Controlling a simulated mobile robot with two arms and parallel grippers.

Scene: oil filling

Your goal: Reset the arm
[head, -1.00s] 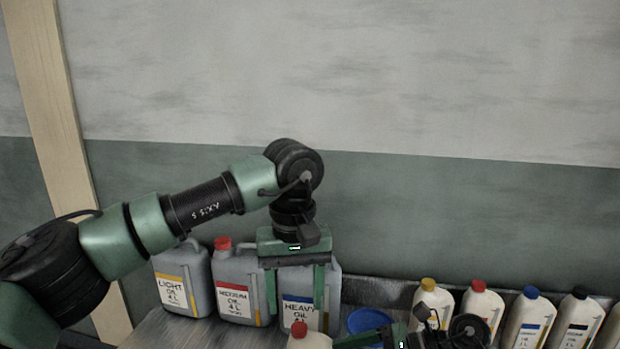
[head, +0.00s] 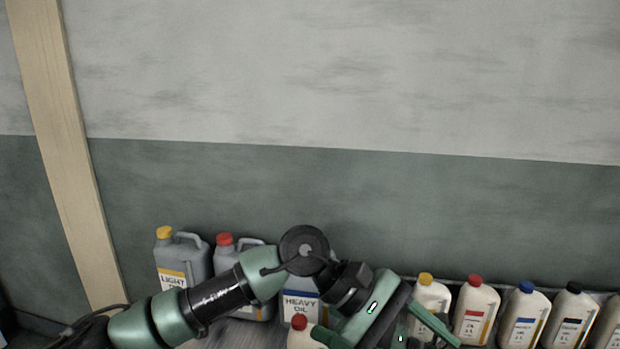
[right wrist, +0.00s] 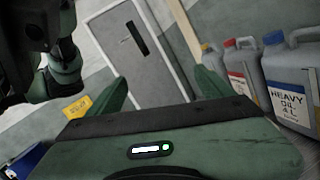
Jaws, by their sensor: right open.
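My left arm comes in from the left, low over the oil containers. Its gripper (head: 378,312) is tilted toward the lower right, its fingers apart with nothing seen between them. My right gripper (head: 400,339) shows only in part at the bottom edge, behind and below the left one. In the right wrist view my right gripper (right wrist: 158,88) has its two green fingers wide apart and empty. Part of my left arm hangs at the upper left there. A white bottle with a red cap (head: 300,323) stands at the bottom edge beside green gripper parts.
Grey canisters stand at the wall: light oil (head: 172,279), a red-capped one (head: 224,250) and heavy oil (head: 300,303), also in the right wrist view (right wrist: 292,95). Several white bottles (head: 475,312) line the right. A door (right wrist: 140,55) shows in the right wrist view.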

